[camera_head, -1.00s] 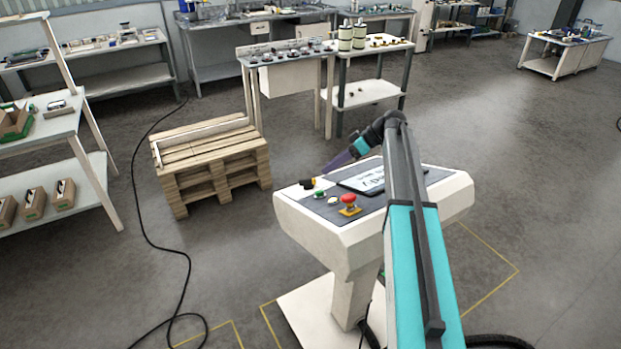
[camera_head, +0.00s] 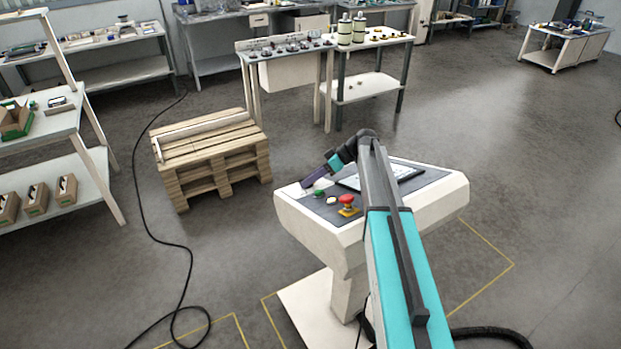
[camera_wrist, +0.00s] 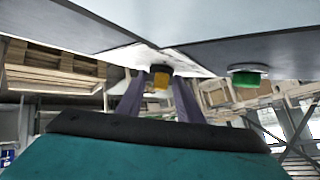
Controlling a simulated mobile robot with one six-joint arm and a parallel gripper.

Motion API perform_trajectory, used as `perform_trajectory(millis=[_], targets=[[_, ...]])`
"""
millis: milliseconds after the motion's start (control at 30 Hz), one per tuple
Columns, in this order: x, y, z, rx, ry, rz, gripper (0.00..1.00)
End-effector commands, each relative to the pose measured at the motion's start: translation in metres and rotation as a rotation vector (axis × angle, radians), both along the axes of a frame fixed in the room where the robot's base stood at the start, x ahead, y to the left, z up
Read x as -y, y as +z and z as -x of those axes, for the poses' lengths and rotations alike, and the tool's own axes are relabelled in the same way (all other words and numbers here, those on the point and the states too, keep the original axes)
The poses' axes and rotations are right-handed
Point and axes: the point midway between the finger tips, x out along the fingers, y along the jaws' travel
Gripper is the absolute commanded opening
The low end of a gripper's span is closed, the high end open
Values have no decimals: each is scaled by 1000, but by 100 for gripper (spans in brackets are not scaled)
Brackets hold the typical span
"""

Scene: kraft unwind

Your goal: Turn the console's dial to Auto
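The console (camera_head: 335,238) is a white pedestal with a sloped grey top panel. Its dial (camera_wrist: 160,73), black with a yellow-orange part, shows in the wrist view between my two purple fingers. In the head view my gripper (camera_head: 308,182) is at the panel's left corner and covers the dial. In the wrist view my gripper (camera_wrist: 161,82) is open, with a finger on each side of the dial; I cannot tell whether they touch it. The dial's labels and its setting are not readable.
A green button (camera_head: 319,194), a white button (camera_head: 332,200) and a red emergency stop (camera_head: 347,200) sit close to the dial. The green button is also in the wrist view (camera_wrist: 245,78). A wooden pallet (camera_head: 210,150) stands left behind the console. A black cable (camera_head: 150,230) crosses the floor.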

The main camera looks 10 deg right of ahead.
Motion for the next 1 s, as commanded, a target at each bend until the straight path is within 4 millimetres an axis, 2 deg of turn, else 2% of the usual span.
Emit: perform_trajectory(millis=[200, 367, 1000], targets=[[0, 0, 0, 0, 0, 0, 33], [-1, 0, 0, 1, 1, 0, 6], [-3, -3, 4, 16, -93, 41, 6]])
